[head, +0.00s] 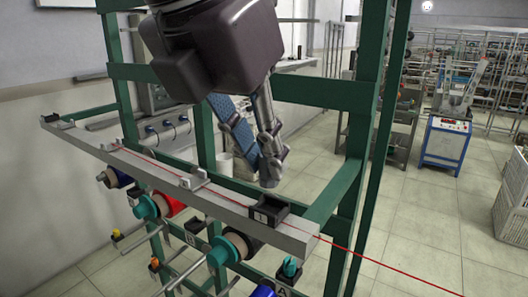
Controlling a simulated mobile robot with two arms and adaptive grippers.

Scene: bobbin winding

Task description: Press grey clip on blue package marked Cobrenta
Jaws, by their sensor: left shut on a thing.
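My left gripper (260,172) comes down from the top middle, its dark body large in the picture. Its fingers point down, behind and above the grey rail. A narrow blue thing (222,106) shows along the fingers, and the gripper is shut on it. Most of it is hidden by the fingers, and I cannot tell whether it is the blue package. I can read no Cobrenta marking and make out no grey clip. My right gripper is not in view.
A grey rail (150,172) with a red thread and small guides crosses the green frame (340,195). A blue-and-white machine (444,140) stands at the right.

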